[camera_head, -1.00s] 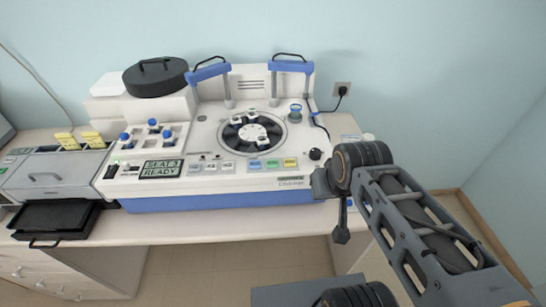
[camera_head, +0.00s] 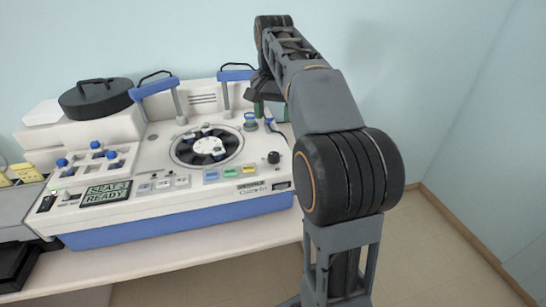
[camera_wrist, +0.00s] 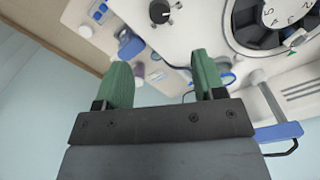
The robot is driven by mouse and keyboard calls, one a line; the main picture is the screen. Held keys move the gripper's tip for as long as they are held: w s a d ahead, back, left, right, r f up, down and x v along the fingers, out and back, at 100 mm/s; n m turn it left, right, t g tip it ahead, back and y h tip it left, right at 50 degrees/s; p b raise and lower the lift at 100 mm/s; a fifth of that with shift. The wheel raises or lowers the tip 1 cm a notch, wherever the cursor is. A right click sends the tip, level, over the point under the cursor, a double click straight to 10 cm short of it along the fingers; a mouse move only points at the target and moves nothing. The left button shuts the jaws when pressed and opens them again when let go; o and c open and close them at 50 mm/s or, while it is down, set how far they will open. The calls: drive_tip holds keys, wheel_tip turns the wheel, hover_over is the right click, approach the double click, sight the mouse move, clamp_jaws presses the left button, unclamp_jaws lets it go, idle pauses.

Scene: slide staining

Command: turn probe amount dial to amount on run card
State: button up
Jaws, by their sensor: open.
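A black dial knob (camera_head: 273,157) with a light pointer mark sits at the right of the white staining machine's sloped top (camera_head: 215,180). The knob also shows in the wrist view (camera_wrist: 159,13) at the top, with small marks around it too small to read. My gripper (camera_wrist: 160,78) is open and empty, its two green fingers apart. The knob lies beyond the fingertips, untouched. In the head view my gripper (camera_head: 262,103) is at the machine's back right, partly hidden by my arm. I cannot make out a run card.
A round carousel (camera_head: 206,146), blue-handled posts (camera_head: 153,88) and coloured buttons (camera_head: 229,172) are close to the dial. A display (camera_head: 105,193) reads "SEAT 3 READY". A black lidded pot (camera_head: 97,97) stands at the back left. Floor at right is clear.

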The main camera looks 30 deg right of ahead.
sight(273, 154)
wheel_tip(273, 154, down, 13)
drive_tip(key=shift+f+b, duration=0.2)
drive_tip(key=shift+b, duration=0.4)
drive_tip(key=shift+c, duration=0.3)
drive_tip(key=c, duration=0.9)
drive_tip(key=shift+o, duration=0.2)
drive_tip(key=shift+m, duration=0.3)
drive_tip(key=m+p, duration=0.1)
drive_tip(key=m, duration=0.4)
drive_tip(key=shift+w+r+p, duration=0.1)
drive_tip(key=shift+p, duration=0.25)
drive_tip(key=m+p, duration=0.1)
drive_tip(key=m, duration=0.5)
drive_tip(key=shift+m, duration=0.3)
